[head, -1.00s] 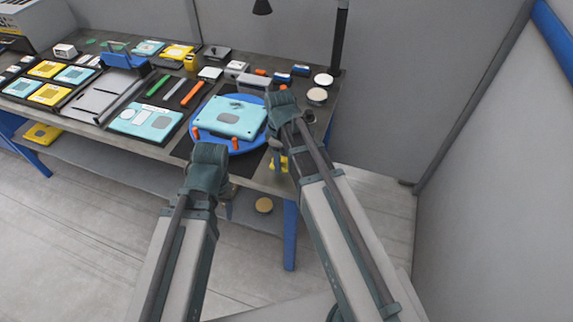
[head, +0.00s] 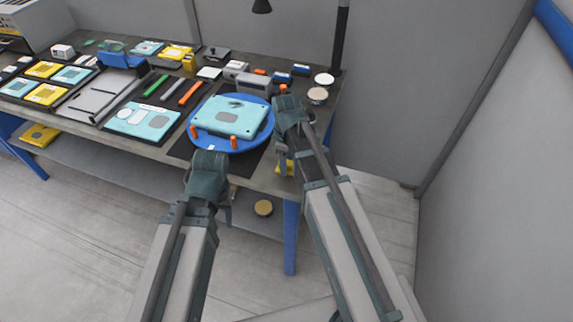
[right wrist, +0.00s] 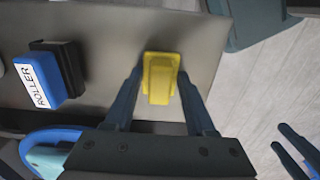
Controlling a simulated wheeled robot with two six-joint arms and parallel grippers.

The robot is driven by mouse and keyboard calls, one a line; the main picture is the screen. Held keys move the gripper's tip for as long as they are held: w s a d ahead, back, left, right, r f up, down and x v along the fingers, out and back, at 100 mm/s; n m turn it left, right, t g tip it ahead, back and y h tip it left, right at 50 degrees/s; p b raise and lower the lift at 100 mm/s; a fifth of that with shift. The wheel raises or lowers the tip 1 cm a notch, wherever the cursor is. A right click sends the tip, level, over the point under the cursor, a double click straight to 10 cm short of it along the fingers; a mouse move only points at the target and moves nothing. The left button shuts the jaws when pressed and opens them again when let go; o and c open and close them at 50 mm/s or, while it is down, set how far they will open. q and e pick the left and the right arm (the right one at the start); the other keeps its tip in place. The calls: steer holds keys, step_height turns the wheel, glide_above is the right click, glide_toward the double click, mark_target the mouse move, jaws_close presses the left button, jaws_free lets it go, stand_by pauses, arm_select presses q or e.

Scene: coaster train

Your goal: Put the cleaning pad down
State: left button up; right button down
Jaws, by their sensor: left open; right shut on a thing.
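The cleaning pad looks to be the yellow block (right wrist: 160,78) between the fingertips of my right gripper (right wrist: 160,88) in the right wrist view. The gripper is shut on it.
A black-and-blue holder labelled ROLLER (right wrist: 38,80) stands left of the pad. A blue turntable (head: 205,140) carries a teal panel (head: 232,115). Round pieces (head: 317,95) and small boxes (head: 254,84) sit behind. Bare table top surrounds the pad in the wrist view.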

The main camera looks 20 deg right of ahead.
steer(key=shift+f, duration=0.1)
steer(key=c, duration=0.7)
jaws_free()
steer(key=shift+f, duration=0.1)
steer(key=o, duration=0.5)
step_height(320, 180, up, 12)
steer(key=r+p, duration=0.1)
steer(key=p, duration=1.1)
steer(key=s+a+m, duration=0.2)
steer(key=s+a, duration=0.1)
steer(key=s, duration=0.1)
steer(key=s+a+m, duration=0.3)
steer(key=s+a, duration=0.1)
steer(key=s, duration=0.1)
steer(key=s+a+m+h, duration=0.1)
steer(key=s+a+m, duration=0.1)
steer(key=s, duration=0.3)
steer(key=shift+s+a+f, duration=0.2)
steer(key=shift+a+f, duration=0.05)
steer(key=shift+a, duration=0.5)
